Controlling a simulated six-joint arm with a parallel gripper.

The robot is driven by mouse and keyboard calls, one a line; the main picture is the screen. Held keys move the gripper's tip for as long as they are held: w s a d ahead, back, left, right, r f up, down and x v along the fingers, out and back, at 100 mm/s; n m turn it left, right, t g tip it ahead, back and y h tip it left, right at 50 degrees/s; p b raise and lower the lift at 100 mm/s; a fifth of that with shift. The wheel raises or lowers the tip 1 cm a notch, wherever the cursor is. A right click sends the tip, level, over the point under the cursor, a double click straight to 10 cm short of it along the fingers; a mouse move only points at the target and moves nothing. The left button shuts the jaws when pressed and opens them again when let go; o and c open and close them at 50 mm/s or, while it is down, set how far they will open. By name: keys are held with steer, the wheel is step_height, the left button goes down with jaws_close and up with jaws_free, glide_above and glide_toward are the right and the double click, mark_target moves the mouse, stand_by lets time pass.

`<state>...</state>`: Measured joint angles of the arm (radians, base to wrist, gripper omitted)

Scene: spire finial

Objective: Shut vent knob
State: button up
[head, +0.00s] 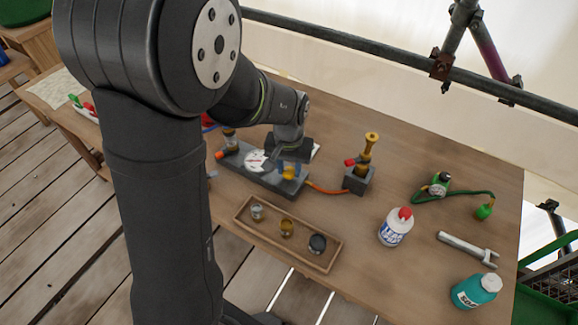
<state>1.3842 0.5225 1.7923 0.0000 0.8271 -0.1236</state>
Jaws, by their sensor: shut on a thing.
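A grey block (238,166) with a white round dial (256,160) lies on the wooden table. A small yellow knob (289,174), which looks like the vent knob, stands at the block's right end. My gripper (290,168) points down over this end, with its blue fingertips on either side of the knob, shut on it. The gripper partly hides the knob, and I cannot tell how far it is turned.
An orange hose (326,189) runs right from the block to a brass fitting (367,152) on a grey base. A wooden tray (243,219) with small jars lies in front. A white bottle (394,230), a wrench (467,248) and a teal bottle (474,292) stand or lie right.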

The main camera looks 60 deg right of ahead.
mark_target(289, 171)
steer(key=shift+m, duration=0.4)
steer(key=o, duration=1)
steer(key=shift+c, duration=0.2)
step_height(289, 171, up, 18)
steer(key=shift+f, duration=0.25)
steer(key=shift+f, duration=0.15)
step_height(289, 171, down, 17)
steer(key=shift+f, duration=0.15)
stand_by(0.5)
